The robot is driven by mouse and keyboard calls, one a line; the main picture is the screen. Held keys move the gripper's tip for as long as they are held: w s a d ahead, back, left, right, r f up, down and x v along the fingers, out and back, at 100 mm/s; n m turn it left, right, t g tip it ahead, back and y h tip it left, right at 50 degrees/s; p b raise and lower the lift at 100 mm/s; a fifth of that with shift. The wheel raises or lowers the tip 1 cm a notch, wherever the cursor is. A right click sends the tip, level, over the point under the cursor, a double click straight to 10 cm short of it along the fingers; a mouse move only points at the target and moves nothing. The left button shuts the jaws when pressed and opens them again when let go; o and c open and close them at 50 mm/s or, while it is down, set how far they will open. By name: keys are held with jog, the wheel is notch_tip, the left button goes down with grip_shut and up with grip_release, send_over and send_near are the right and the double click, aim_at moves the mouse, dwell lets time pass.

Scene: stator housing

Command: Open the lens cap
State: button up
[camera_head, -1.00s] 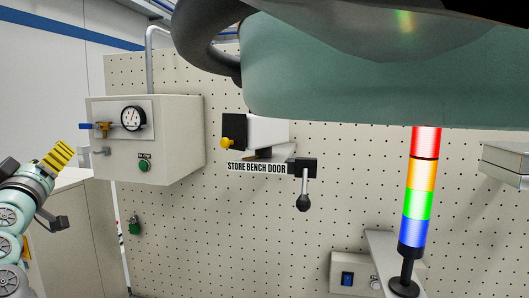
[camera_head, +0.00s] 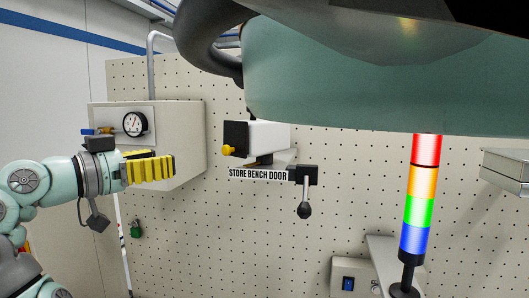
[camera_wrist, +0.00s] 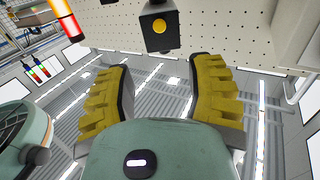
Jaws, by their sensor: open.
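The lens cap (camera_head: 235,138) is a black square piece with a yellow knob (camera_head: 228,150). It sits over the left end of a white box-shaped camera (camera_head: 267,135) on the pegboard wall. In the wrist view the cap (camera_wrist: 159,38) faces me at the top, with its round yellow knob (camera_wrist: 159,26). My gripper (camera_head: 160,167), with yellow ridged fingers, is to the left of the cap in the head view and points right towards it. In the wrist view my gripper (camera_wrist: 161,75) is open and empty, its fingers well apart and not touching the cap.
A beige control box (camera_head: 180,145) with a gauge (camera_head: 135,123) stands behind my gripper. A "STORE BENCH DOOR" label (camera_head: 257,174) and a black lever (camera_head: 304,195) sit below and right of the camera. A lit stack light (camera_head: 421,195) stands at the right.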

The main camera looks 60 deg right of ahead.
aim_at(224, 150)
jog(key=d+p, duration=0.4)
jog(key=s+d+p, duration=0.1)
jog(key=d+p, duration=0.3)
jog(key=d, duration=0.1)
jog(key=s+d+p, duration=0.1)
jog(key=d+p, duration=0.3)
jog(key=shift+d+r+p, duration=0.25)
jog(key=shift+d+p, duration=0.05)
jog(key=shift+d, duration=0.1)
jog(key=shift+d+f+p, duration=0.15)
jog(key=shift+d+p, duration=0.45)
jog(key=shift+d, duration=0.2)
jog(key=shift+d+f, duration=0.1)
jog(key=shift+d, duration=0.05)
jog(key=shift+o, duration=0.2)
grip_shut()
